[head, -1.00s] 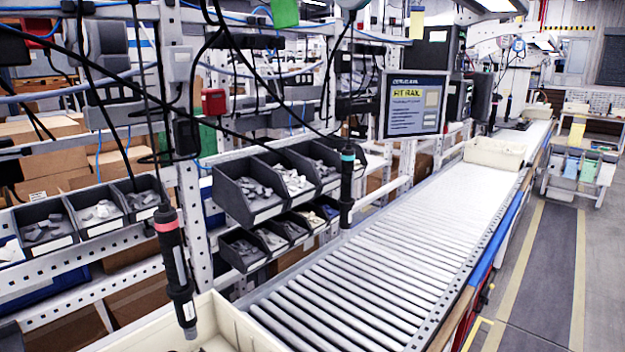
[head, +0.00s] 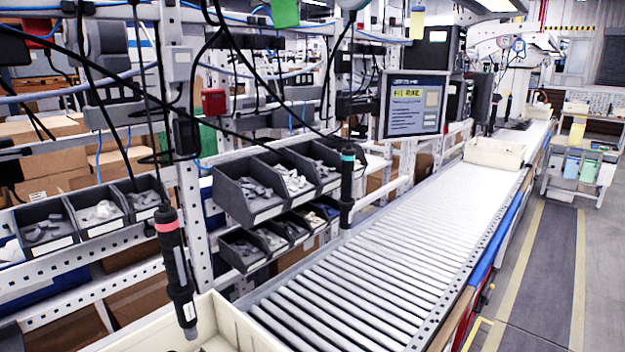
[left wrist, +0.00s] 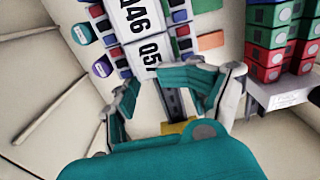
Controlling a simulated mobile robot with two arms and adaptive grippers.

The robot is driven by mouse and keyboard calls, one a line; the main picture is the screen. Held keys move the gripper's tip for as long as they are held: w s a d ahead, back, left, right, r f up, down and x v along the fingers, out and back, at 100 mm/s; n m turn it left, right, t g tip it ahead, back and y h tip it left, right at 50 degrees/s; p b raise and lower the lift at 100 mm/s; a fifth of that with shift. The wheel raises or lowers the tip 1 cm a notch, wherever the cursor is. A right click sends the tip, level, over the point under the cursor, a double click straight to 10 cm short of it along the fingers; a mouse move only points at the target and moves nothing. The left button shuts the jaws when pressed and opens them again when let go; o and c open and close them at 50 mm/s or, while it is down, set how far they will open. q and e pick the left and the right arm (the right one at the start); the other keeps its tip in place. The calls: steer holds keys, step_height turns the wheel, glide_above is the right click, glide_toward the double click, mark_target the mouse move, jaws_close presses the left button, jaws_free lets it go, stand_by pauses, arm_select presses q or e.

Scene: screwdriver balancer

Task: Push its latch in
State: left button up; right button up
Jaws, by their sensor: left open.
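My left gripper (left wrist: 160,100) shows in the left wrist view with its teal fingers apart, over the inside of a cream container. Beyond the fingers is a row of white labelled parts (left wrist: 143,25) marked with large black characters. A grey rail-like strip (left wrist: 171,99) runs between the fingers, with a yellow piece (left wrist: 179,127) at its near end. I cannot tell which part is the latch. Nothing is seen held between the fingers. Neither gripper shows in the head view.
Stacked red and green blocks (left wrist: 267,45) stand right of the fingers. In the head view, a black screwdriver (head: 173,262) hangs above the near cream crate (head: 232,318). A second hanging screwdriver (head: 347,180) is beside the roller conveyor (head: 400,250). Bins (head: 262,190) of parts line the rack.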

arm_select(q)
steer(key=shift+s+d+f+p, duration=0.1)
steer(key=shift+s+d+p, duration=0.25)
steer(key=shift+d+p, duration=0.1)
stand_by(0.3)
stand_by(0.3)
steer(key=shift+r+p, duration=0.95)
steer(key=shift+r, duration=0.15)
step_height(320, 180, up, 12)
steer(key=p, duration=0.5)
steer(key=shift+s+d, duration=0.25)
